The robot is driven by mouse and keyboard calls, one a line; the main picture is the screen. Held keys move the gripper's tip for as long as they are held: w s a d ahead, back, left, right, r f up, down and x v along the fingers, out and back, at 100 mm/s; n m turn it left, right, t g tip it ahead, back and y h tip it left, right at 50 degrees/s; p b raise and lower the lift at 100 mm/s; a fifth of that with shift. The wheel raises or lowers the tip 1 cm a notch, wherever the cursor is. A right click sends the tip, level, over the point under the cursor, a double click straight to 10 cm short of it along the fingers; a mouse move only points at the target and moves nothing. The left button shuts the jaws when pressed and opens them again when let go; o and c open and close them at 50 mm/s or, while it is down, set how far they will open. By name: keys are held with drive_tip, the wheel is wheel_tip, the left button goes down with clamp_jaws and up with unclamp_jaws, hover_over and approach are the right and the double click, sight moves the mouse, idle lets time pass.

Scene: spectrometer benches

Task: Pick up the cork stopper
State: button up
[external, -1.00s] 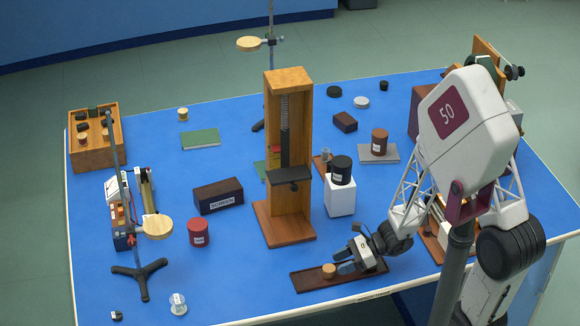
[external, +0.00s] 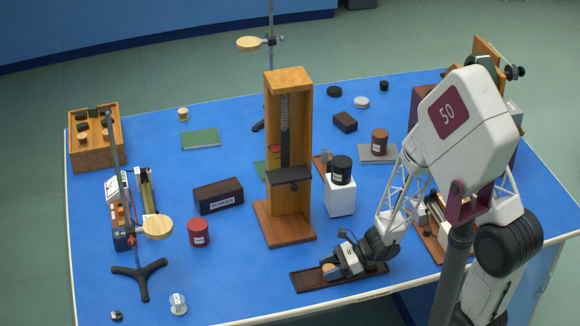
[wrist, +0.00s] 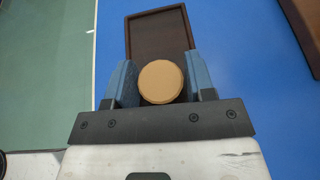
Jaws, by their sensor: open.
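The cork stopper (wrist: 161,82) is a round tan disc seen from above in the wrist view, between my two blue-grey fingers. In the external view the cork (external: 328,267) shows only in part beside the fingers. It is over a dark brown shallow tray (wrist: 158,32), which also shows at the front edge of the table (external: 306,282). My gripper (wrist: 160,84) is open, one finger on each side of the cork. In the external view my gripper (external: 333,271) is low over the tray. A narrow gap seems to show beside the cork; I cannot tell whether a finger touches it.
A tall wooden stand (external: 289,170) rises behind the tray. A white block (external: 340,199) with a black jar (external: 342,170) stands behind my gripper. A red jar (external: 198,233) stands to the left. The blue tabletop (external: 240,278) left of the tray is clear.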

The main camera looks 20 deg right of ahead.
sight(330, 270)
drive_tip(key=c, duration=0.5)
drive_tip(key=shift+c, duration=0.2)
drive_tip(key=shift+r, duration=0.15)
drive_tip(key=shift+r, duration=0.75)
wheel_tip(330, 270, up, 2)
drive_tip(key=s+d+r, duration=0.1)
drive_tip(key=s+d, duration=0.8)
drive_tip(key=s, duration=0.4)
drive_tip(key=shift+s, duration=0.15)
drive_tip(key=shift+r, duration=0.1)
